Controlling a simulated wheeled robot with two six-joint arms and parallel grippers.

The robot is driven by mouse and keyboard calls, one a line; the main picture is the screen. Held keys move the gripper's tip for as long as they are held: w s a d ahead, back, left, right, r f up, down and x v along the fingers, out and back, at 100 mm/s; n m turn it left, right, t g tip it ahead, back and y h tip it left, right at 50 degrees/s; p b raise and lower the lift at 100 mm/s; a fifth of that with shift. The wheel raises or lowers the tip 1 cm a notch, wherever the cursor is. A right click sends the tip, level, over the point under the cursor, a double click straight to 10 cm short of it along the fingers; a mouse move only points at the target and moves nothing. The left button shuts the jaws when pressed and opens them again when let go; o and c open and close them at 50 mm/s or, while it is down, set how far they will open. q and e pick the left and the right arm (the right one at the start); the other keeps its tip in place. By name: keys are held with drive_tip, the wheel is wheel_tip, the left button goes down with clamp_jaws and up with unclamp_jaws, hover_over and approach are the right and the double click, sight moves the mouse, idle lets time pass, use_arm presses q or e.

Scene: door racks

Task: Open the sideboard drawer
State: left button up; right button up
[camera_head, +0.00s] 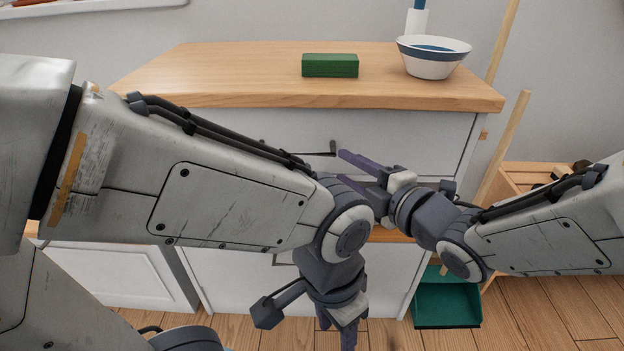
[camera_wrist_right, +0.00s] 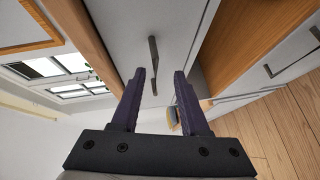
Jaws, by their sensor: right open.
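The white sideboard (camera_head: 245,75) has a wooden top and a white upper drawer front (camera_head: 415,130). The drawer front looks flush with the body, though my left arm covers much of it. A dark bar handle (camera_head: 320,154) partly shows above that arm. My right gripper (camera_head: 362,168) is open near the handle's right end. In the right wrist view, the handle (camera_wrist_right: 153,65) lies between the lines of the two open fingers (camera_wrist_right: 160,76), and neither finger is clearly touching it. My left gripper (camera_head: 336,328) hangs down in front of the lower sideboard; its opening is unclear.
A green block (camera_head: 330,65) and a white-and-blue bowl (camera_head: 432,57) stand on the top. A green dustpan (camera_head: 447,303) and wooden poles (camera_head: 503,145) are at the right side. A low wooden unit (camera_head: 525,178) stands further right. A white cabinet (camera_head: 120,275) is at the left.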

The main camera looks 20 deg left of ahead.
sight(295, 152)
use_arm(q)
wheel_tip(295, 152, down, 7)
drive_tip(key=b, duration=0.4)
use_arm(e)
drive_tip(key=a+n+y+p, duration=0.1)
drive_tip(key=a+n, duration=0.1)
drive_tip(key=a, duration=0.1)
drive_tip(key=w+a+n+y+p, duration=0.1)
drive_tip(key=a+n+y, duration=0.1)
drive_tip(key=a, duration=0.1)
drive_tip(key=w+a+n+g+y+p, duration=0.1)
drive_tip(key=a+y, duration=0.1)
drive_tip(key=a, duration=0.2)
drive_tip(key=shift+w+f+n+p, duration=0.1)
drive_tip(key=shift+f+n+p, duration=0.15)
drive_tip(key=shift+n+p, duration=0.15)
use_arm(q)
wheel_tip(295, 152, up, 4)
drive_tip(key=shift+r, duration=0.2)
use_arm(e)
drive_tip(key=shift+w+a+r, duration=0.1)
drive_tip(key=shift+w+a, duration=0.05)
drive_tip(key=shift+a, duration=0.2)
drive_tip(key=shift+c, duration=0.3)
clamp_jaws()
